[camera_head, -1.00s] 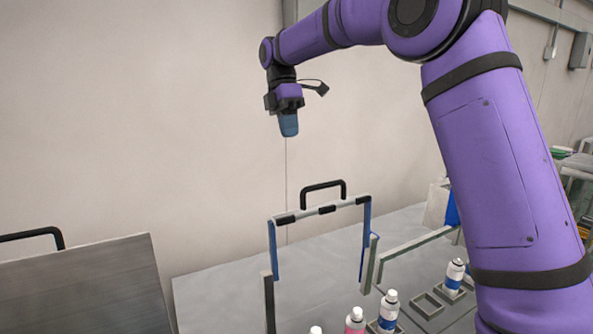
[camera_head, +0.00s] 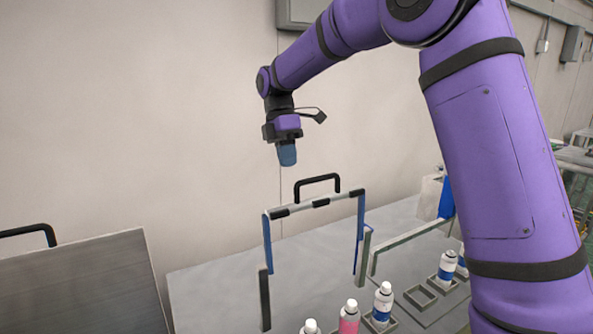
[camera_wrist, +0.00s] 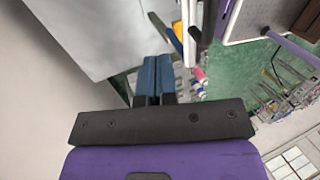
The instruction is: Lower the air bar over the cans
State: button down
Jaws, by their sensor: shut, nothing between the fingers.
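The air bar (camera_head: 314,203) is a raised grey bar with black sections, a black loop handle (camera_head: 318,184) on top and blue side pieces, standing between two grey posts. Several cans stand in square holders below and in front of it: a white-topped can (camera_head: 310,327), a pink can (camera_head: 349,317) and a blue-and-white can (camera_head: 382,303). Another blue-and-white can (camera_head: 446,267) is farther right. My gripper (camera_head: 287,157) points down, shut and empty, above and slightly left of the handle, apart from it. In the wrist view its blue fingers (camera_wrist: 152,78) lie together.
A grey panel (camera_head: 85,290) with its own black handle (camera_head: 30,232) stands at the left. A grey rail (camera_head: 410,243) runs right of the bar, beside a white box with a blue side. Empty square holders (camera_head: 420,297) lie among the cans. The wall is behind.

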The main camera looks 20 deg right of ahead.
jog(key=s, duration=0.1)
jog(key=s+f, duration=0.1)
jog(key=s, duration=0.1)
jog(key=s+d, duration=0.1)
jog(key=shift+s+f, duration=0.2)
jog(key=shift+f, duration=0.15)
